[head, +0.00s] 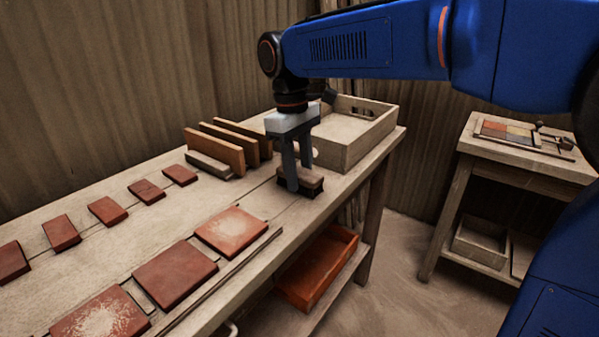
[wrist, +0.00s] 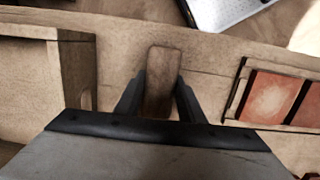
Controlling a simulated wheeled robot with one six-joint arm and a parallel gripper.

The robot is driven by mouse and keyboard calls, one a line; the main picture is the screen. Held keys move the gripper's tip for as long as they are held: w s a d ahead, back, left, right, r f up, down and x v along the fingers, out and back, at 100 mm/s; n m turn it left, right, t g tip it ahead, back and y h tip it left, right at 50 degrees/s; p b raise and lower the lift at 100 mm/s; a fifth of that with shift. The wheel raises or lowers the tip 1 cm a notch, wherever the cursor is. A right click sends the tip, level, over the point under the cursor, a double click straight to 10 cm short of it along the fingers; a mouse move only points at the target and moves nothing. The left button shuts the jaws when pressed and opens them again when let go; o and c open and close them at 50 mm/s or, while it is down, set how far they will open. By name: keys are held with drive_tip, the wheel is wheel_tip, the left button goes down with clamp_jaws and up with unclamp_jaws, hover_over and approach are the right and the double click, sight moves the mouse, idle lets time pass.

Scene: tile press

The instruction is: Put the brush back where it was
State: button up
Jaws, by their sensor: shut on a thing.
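The brush (head: 311,184) is a small block with a wooden back and dark bristles. It is on or just above the bench top, between the row of large tiles and the wooden tray; I cannot tell whether it touches. My gripper (head: 299,180) points down and is shut on the brush. In the wrist view the brush's wooden back (wrist: 159,85) shows between the two fingers of my gripper (wrist: 158,95). The fingers hide part of its sides.
A wooden tray (head: 375,139) stands behind the brush. Upright boards (head: 216,147) stand to the left. Large red tiles (head: 231,230) and smaller tiles (head: 147,191) lie on the bench (head: 110,235). An orange tray (head: 318,268) sits on the shelf below. A side table (head: 515,155) is at right.

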drive_tip(key=shift+f, duration=0.1)
drive_tip(key=o, duration=1)
wheel_tip(320, 180, up, 12)
drive_tip(key=a, duration=0.1)
drive_tip(key=shift+w, duration=0.4)
drive_tip(key=s+d+f+m+t+y, duration=0.1)
drive_tip(key=s+d+f+m, duration=0.1)
drive_tip(key=s+d+f, duration=0.45)
drive_tip(key=s+d+f+m+t, duration=0.2)
drive_tip(key=s+d+f+m, duration=0.1)
drive_tip(key=d, duration=0.6)
drive_tip(key=s+d+f+m+t+y, duration=0.1)
drive_tip(key=s+d+f+m, duration=0.1)
drive_tip(key=s+d+f, duration=0.45)
drive_tip(key=s+d+f+m+t, duration=0.1)
drive_tip(key=s+d+f+m, duration=0.2)
drive_tip(key=s+d+f, duration=0.2)
wheel_tip(320, 180, down, 3)
drive_tip(key=shift+s+d+f+t+h, duration=0.1)
drive_tip(key=shift+s+d+t+h, duration=0.2)
drive_tip(key=shift+d+h, duration=0.15)
